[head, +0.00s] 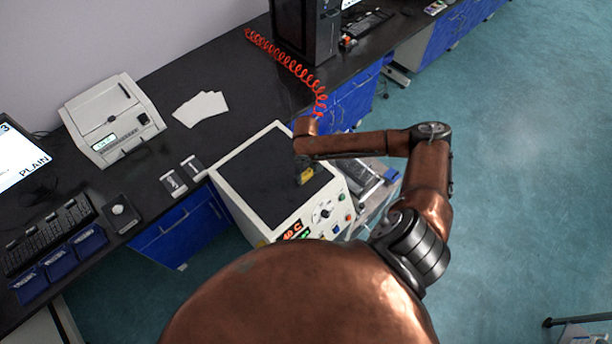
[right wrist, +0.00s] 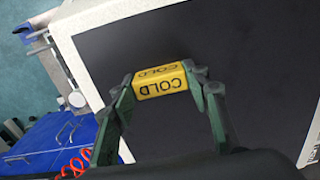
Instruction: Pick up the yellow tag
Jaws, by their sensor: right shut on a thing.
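The yellow tag (right wrist: 160,82) is a small block with the word COLD in black on two of its faces. In the right wrist view it sits between the two green fingers of my right gripper (right wrist: 161,80), which are shut on it from both sides. In the head view the tag (head: 307,175) shows as a small yellow spot over the black top of the white machine (head: 268,178), under my right arm. I cannot tell whether the tag touches the black top or is just above it. My left gripper does not show.
The white machine has a knob and red and green readouts on its front panel (head: 318,214). On the dark bench stand a white printer-like device (head: 112,118), white sheets (head: 201,108), a keyboard and blue trays (head: 58,262). A red coiled hose (head: 287,63) runs behind.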

